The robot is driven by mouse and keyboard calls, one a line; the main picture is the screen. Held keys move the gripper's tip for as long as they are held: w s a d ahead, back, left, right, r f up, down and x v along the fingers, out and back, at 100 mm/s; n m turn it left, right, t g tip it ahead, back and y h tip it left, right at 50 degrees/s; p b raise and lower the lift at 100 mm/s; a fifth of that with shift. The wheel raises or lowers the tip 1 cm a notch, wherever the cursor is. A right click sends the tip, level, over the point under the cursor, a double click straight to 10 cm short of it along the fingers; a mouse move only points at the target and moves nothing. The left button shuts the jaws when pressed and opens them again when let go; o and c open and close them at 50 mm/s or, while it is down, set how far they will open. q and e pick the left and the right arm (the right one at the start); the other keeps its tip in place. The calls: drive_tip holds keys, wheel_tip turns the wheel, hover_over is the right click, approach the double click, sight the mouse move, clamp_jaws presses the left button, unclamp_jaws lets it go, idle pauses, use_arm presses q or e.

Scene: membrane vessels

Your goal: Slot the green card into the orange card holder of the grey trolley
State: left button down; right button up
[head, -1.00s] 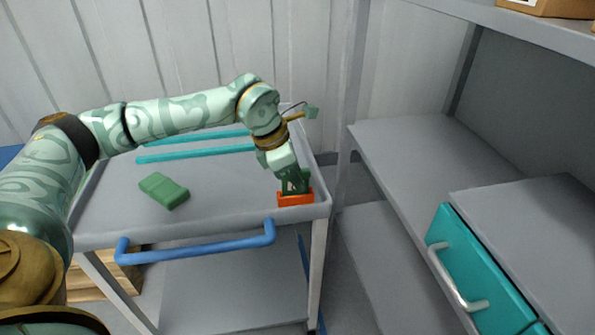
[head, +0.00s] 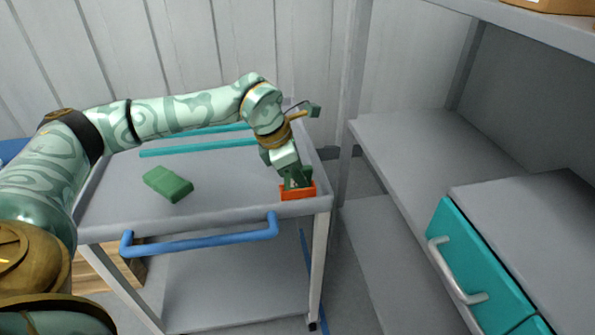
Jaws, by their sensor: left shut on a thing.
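The orange card holder (head: 298,193) sits at the front right corner of the grey trolley (head: 225,187), on its top tray. My left gripper (head: 296,183) is right at the holder, coming down tilted from above. It is shut on the green card (head: 305,176), of which only a small part shows beside the fingers. The card's lower edge is hidden by the fingers and the holder's front wall, so I cannot tell how deep it sits in the holder. My right gripper is out of view.
A green block (head: 168,184) lies on the tray's left part. Two teal strips (head: 200,147) lie towards the back. A blue handle (head: 200,242) runs along the trolley's front. A grey shelf rack (head: 420,150) with a teal drawer (head: 470,265) stands close on the right.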

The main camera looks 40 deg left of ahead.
use_arm(q)
drive_tip(key=shift+f, duration=0.1)
drive_tip(key=c, duration=1.3)
unclamp_jaws()
drive_tip(key=shift+o, duration=0.2)
drive_tip(key=shift+r, duration=0.35)
drive_tip(key=p+v, duration=0.6)
drive_tip(key=v, duration=0.9)
drive_tip(key=shift+r, duration=0.3)
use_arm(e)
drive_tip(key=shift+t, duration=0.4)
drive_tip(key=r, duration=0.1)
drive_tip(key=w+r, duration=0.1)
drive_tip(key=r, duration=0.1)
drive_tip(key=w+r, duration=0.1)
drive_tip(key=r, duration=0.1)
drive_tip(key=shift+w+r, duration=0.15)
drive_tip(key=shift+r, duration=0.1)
use_arm(q)
drive_tip(key=shift+a, duration=0.15)
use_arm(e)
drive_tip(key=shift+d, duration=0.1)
